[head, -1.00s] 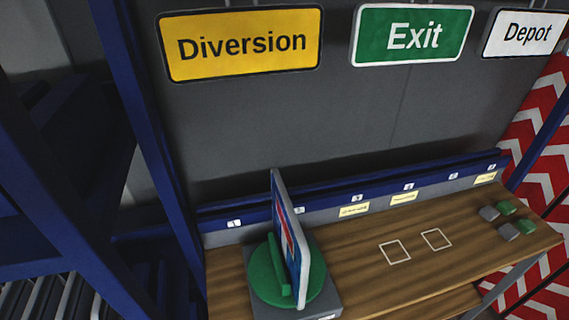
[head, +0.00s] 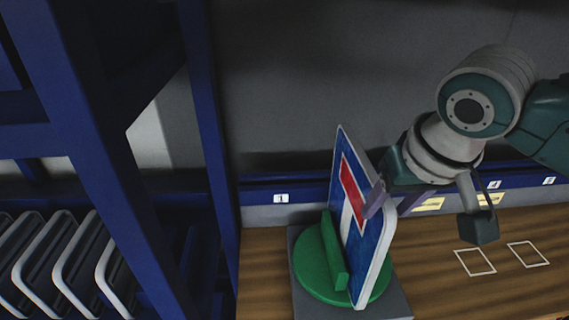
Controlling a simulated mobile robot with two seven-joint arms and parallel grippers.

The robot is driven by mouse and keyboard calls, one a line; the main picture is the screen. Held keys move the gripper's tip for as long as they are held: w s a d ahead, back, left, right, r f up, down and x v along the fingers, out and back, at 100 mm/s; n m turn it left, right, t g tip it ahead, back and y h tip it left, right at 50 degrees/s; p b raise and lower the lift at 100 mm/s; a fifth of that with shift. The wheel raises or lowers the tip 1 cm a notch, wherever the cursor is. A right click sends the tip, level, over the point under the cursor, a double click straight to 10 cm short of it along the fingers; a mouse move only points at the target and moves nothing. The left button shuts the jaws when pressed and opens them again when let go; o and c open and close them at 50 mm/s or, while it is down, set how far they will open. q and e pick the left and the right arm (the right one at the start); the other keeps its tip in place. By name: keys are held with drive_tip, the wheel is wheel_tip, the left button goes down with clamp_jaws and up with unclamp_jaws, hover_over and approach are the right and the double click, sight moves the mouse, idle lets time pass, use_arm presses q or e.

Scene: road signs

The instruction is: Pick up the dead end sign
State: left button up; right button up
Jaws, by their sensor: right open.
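The dead end sign (head: 356,235), a blue panel with a white stem and a red bar, stands upright and edge-on in a green round holder (head: 316,265) on a grey base. My right gripper (head: 392,203) is open at the sign's upper right edge. One purple finger shows in front of the sign's face. The other finger shows to the right of it, partly hidden. I cannot tell whether either finger touches the sign. My left gripper is out of view.
The wooden bench (head: 440,285) has two white outlined squares at the right. A blue rail (head: 310,189) with numbered labels runs behind it. A blue post (head: 205,130) stands left of the bench, and a rack of grey-edged panels (head: 75,270) is at lower left.

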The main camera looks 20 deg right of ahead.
sight(372, 221)
drive_tip(key=shift+x, duration=3.5)
drive_tip(key=shift+w+a, duration=0.15)
drive_tip(key=shift+a, duration=0.05)
clamp_jaws()
drive_tip(key=shift+r, duration=0.15)
